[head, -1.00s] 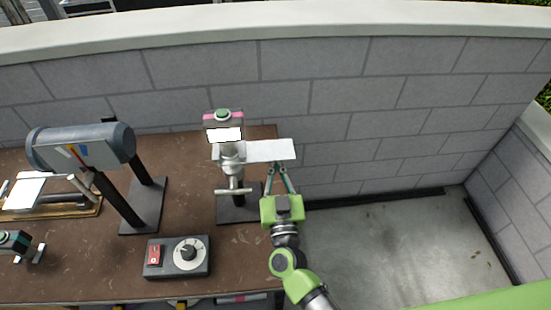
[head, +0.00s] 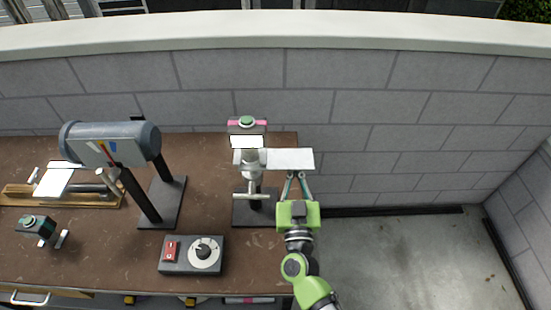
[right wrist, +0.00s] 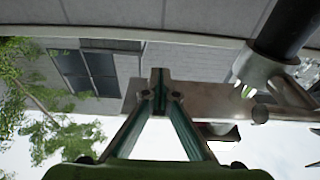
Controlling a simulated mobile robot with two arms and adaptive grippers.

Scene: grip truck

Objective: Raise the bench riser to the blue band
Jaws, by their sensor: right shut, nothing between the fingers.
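The bench riser appears to be the stand on the bench's right side, with a pale flat plate (head: 290,158) reaching out to the right of its post. A metal cross handle (head: 252,196) sits low at its front, above a dark base (head: 240,217). My right gripper (head: 297,174) is shut and empty, its fingertips at the plate's front edge and partly hidden by it. In the right wrist view the shut fingertips (right wrist: 159,78) overlap the plate (right wrist: 225,97); I cannot tell whether they touch it. A grey drum (head: 92,153) carries red, yellow and blue marks. My left gripper is out of view.
A control box (head: 176,256) with a red switch and a dial stands at the front of the brown bench (head: 115,250). A small dark device (head: 35,225) and a wooden board (head: 20,191) lie to the left. A block wall (head: 400,110) runs behind; open floor lies right.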

